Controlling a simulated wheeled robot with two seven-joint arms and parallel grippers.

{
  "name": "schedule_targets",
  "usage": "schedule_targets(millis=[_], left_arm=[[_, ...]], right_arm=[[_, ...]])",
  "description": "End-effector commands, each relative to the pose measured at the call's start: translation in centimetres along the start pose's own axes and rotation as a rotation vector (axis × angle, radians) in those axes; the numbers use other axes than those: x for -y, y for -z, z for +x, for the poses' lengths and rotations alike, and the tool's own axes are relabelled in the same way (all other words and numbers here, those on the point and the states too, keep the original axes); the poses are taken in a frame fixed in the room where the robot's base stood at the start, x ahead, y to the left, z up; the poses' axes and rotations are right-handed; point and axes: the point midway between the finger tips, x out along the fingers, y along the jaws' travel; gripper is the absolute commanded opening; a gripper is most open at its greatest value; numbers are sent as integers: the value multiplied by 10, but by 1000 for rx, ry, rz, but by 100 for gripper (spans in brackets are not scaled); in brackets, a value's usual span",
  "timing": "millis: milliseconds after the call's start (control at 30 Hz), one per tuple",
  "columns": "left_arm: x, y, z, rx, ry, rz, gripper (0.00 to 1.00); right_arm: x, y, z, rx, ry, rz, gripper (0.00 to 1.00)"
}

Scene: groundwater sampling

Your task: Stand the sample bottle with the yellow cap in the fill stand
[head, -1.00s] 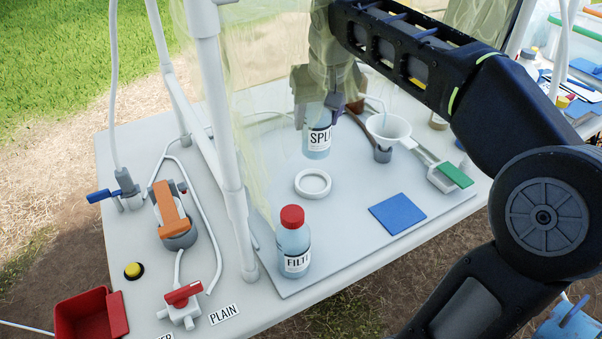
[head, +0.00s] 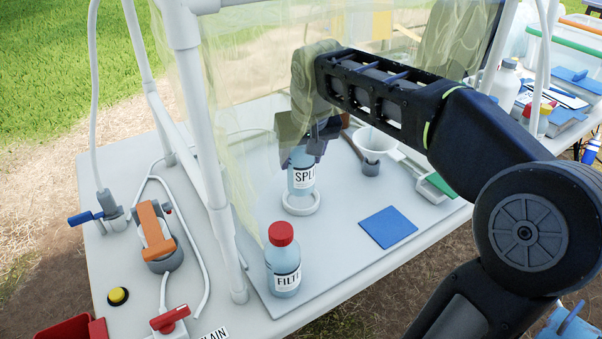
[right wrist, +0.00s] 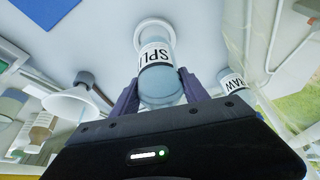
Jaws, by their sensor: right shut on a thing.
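The held sample bottle (head: 302,176) has pale blue contents and a label reading "SPL…"; its cap is hidden by my gripper. My right gripper (head: 308,140) is shut on its upper part from above. The bottle is upright, and its base is at the white ring (head: 301,208), which looks like the fill stand. The ring's front rim shows around the base; I cannot tell if the bottle rests on its floor. In the right wrist view the bottle (right wrist: 158,72) sits between the two fingers, its base against the ring (right wrist: 151,27). My left gripper is out of view.
A red-capped bottle (head: 283,262) stands in front of the ring. A blue square (head: 388,227) lies to the right, with a white funnel (head: 374,143) behind it. A bottle labelled "RAW" (right wrist: 233,84) shows in the right wrist view. A white post (head: 205,130) and translucent sheeting are at left.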

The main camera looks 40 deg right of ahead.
Motion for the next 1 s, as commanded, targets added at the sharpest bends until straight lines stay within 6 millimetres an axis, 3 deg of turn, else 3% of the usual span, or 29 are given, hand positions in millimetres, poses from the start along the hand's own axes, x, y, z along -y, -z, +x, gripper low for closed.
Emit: schedule_targets(millis=[233,533,933,967,1000], left_arm=[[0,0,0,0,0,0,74],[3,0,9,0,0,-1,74],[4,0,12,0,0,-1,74],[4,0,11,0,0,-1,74],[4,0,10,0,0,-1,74]], right_arm=[[0,0,1,-2,0,1,0],[0,-14,33,-2,0,2,0],[0,-15,37,-2,1,1,0],[0,-16,38,-1,0,1,53],[0,-15,37,-1,1,1,57]])
